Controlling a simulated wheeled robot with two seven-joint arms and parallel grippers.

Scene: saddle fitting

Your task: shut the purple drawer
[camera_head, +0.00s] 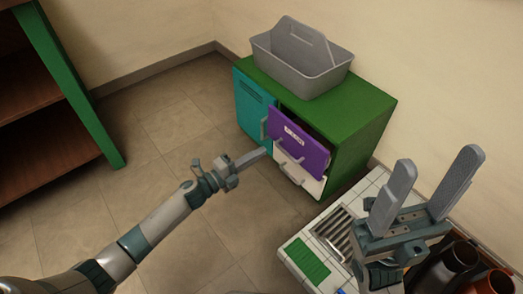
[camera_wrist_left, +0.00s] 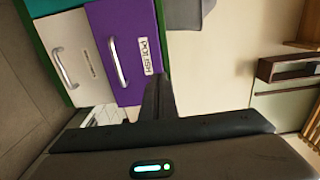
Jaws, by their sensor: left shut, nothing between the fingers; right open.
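The purple drawer (camera_head: 304,146) stands partly out of the green cabinet (camera_head: 358,134). Its front carries a white label and a grey handle. In the left wrist view the purple front (camera_wrist_left: 125,20) fills the upper middle, with its label reading POLISH. My left gripper (camera_head: 256,155) is shut and empty, its fingertips just in front of the drawer's lower left part in the head view. In the left wrist view its fingers (camera_wrist_left: 158,95) overlap the drawer front's lower right edge. I cannot tell whether they touch it. My right gripper (camera_head: 436,175) is open and empty, above the white tiled surface at the right.
A white drawer (camera_head: 306,182) lies below the purple one, and a teal door (camera_head: 250,105) is at its left. A grey caddy (camera_head: 300,62) stands on the cabinet. A tiled worktop (camera_head: 295,262) with dark and orange containers is at lower right. The floor at left is clear.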

